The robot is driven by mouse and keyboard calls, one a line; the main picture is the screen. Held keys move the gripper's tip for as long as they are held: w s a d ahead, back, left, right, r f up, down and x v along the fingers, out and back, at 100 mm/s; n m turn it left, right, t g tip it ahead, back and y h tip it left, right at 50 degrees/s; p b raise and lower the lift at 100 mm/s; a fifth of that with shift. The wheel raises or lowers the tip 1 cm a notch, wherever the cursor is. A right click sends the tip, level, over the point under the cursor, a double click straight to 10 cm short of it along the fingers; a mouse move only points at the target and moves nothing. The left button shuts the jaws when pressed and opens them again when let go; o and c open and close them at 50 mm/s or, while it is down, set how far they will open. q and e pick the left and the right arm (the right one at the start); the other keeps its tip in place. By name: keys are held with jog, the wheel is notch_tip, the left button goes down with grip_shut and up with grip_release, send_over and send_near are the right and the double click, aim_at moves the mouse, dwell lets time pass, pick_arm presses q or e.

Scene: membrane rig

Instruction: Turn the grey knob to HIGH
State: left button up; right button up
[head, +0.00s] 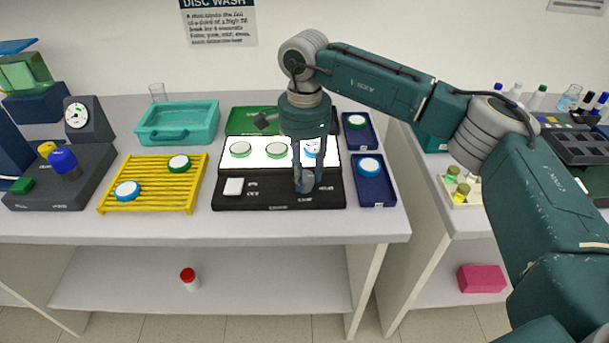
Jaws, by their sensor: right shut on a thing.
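My right gripper (306,181) points down at the front right of a black light box (270,205). Its fingers are shut on the grey knob (304,187), which is mostly hidden between and behind them. The knob's pointer and the HIGH mark cannot be read at this size. Small white labels and a white square switch (233,187) sit on the same front panel, left of the knob. My left gripper is not in view.
The lit white panel bears two green-rimmed discs (240,149) and a blue one (311,149), partly behind my gripper. A yellow rack (150,198) and teal tub (178,122) stand left. Blue trays (376,190) with discs stand close right. The bench front edge is clear.

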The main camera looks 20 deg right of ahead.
aim_at(306, 175)
jog(key=shift+w+r+n, duration=0.1)
jog(key=shift+n, duration=0.4)
jog(key=o, duration=1.2)
jog(key=shift+d, duration=0.1)
jog(key=shift+c, duration=0.2)
notch_tip(306, 175, up, 12)
